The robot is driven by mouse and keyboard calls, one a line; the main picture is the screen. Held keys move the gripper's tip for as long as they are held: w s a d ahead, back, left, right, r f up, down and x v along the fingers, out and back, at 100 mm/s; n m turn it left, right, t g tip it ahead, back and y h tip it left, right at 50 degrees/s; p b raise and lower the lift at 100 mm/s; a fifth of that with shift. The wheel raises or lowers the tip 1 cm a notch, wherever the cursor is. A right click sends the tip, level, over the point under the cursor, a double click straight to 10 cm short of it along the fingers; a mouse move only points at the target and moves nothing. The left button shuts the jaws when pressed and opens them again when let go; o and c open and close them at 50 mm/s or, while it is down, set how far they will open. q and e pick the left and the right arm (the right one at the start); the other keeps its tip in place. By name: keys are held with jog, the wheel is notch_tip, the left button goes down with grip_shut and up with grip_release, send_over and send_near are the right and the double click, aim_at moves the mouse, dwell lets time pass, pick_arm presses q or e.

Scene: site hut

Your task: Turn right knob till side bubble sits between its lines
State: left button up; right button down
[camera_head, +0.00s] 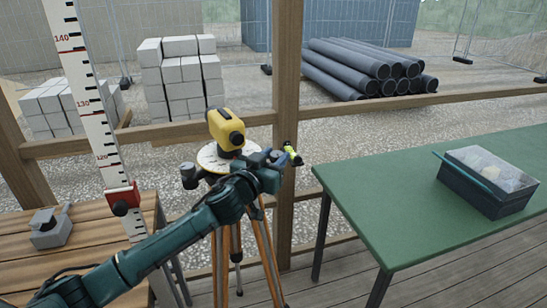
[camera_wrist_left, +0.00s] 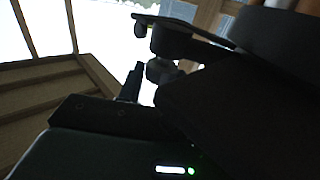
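The yellow level instrument (camera_head: 226,130) stands on a round pale plate (camera_head: 212,158) on top of a wooden-legged tripod (camera_head: 268,255). A dark knob (camera_head: 189,176) shows at the plate's left side. My left arm reaches up from the lower left, and my left gripper (camera_head: 268,170) is at the plate's right side, covering the right knob there. In the left wrist view a dark round knob (camera_wrist_left: 160,70) sits under a plate edge, close to a dark finger (camera_wrist_left: 131,84). Grip contact is too dark to tell. A small yellow-green piece (camera_head: 292,153) shows just beyond the gripper; no bubble is readable. My right gripper is not in view.
A green table (camera_head: 400,190) at the right bears a dark box with a clear lid (camera_head: 490,180). A wooden bench (camera_head: 75,240) and an upright measuring staff (camera_head: 95,120) with a red clamp (camera_head: 122,198) stand left. A wooden post (camera_head: 287,70) rises close behind the gripper.

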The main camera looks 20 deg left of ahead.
pick_arm(q)
jog(key=c, duration=0.5)
jog(key=shift+d+f+y, duration=0.1)
jog(key=shift+y, duration=0.2)
